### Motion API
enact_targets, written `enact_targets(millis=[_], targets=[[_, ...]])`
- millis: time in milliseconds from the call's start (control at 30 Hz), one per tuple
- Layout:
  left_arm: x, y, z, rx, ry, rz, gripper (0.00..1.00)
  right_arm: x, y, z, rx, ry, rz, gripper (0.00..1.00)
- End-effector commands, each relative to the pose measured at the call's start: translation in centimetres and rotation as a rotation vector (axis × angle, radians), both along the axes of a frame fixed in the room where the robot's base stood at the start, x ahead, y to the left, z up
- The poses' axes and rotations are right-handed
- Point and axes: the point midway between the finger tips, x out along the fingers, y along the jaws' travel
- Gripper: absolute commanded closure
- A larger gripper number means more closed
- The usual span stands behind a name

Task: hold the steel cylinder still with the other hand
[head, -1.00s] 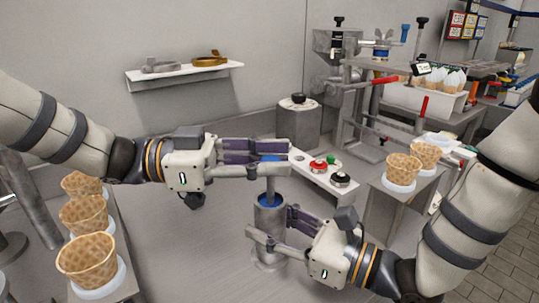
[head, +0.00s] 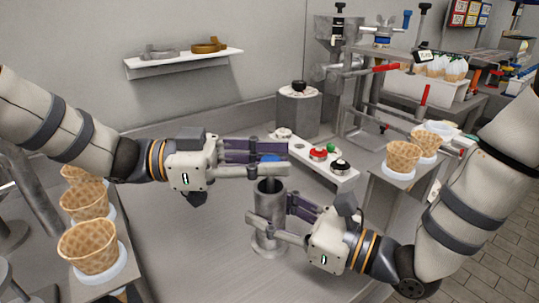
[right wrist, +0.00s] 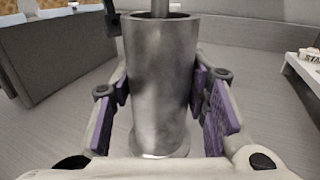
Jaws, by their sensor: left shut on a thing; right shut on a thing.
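The steel cylinder (head: 268,222) stands upright on the counter at the middle of the head view. My right gripper (head: 272,214) is shut on it, one finger on each side. In the right wrist view the cylinder (right wrist: 160,85) stands upright between the purple finger pads (right wrist: 218,110). My left gripper (head: 284,159) is above the cylinder, shut on a plunger. The plunger's steel rod (head: 268,185) runs down into the cylinder's open top, and a blue part shows between the left fingers. The rod's lower end is hidden inside the cylinder.
Waffle cones stand in holders at the left (head: 87,247) and on a stand at the right (head: 402,157). A button panel (head: 325,160) with red, green and black knobs is behind the grippers. A wall shelf (head: 185,62) holds two small items. Open counter lies in front of the cylinder.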

Motion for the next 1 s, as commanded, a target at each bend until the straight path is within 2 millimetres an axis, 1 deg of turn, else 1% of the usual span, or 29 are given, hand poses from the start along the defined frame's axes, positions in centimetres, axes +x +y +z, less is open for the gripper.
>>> enact_targets(millis=[167, 200, 300, 567, 667, 767, 900, 1000], targets=[[0.0, 0.0, -0.4, 0.0, 0.0, 0.0, 1.0, 0.0, 0.0, 0.0, 0.0, -0.001, 0.0, 1.0], [0.0, 0.0, -0.4, 0.0, 0.0, 0.0, 0.75, 0.0, 0.0, 0.0, 0.0, -0.001, 0.0, 1.0], [0.0, 0.0, -0.4, -0.001, -0.001, 0.0, 0.54, 0.0, 0.0, 0.0, 0.0, -0.001, 0.0, 1.0], [0.0, 0.0, -0.4, 0.0, 0.0, 0.0, 0.54, 0.0, 0.0, 0.0, 0.0, -0.001, 0.0, 1.0], [0.0, 0.0, 0.4, 0.0, -0.003, 0.0, 0.54, 0.0, 0.0, 0.0, 0.0, -0.001, 0.0, 1.0], [0.0, 0.0, 2.5, 0.001, -0.006, 0.001, 0.54, 0.0, 0.0, 0.0, 0.0, -0.001, 0.0, 1.0], [0.0, 0.0, 6.1, 0.001, -0.007, 0.0, 0.54, 0.0, 0.0, 0.0, 0.0, -0.001, 0.0, 1.0], [0.0, 0.0, 8.0, 0.001, -0.005, 0.001, 0.54, 0.0, 0.0, 0.0, 0.0, -0.001, 0.0, 1.0]])
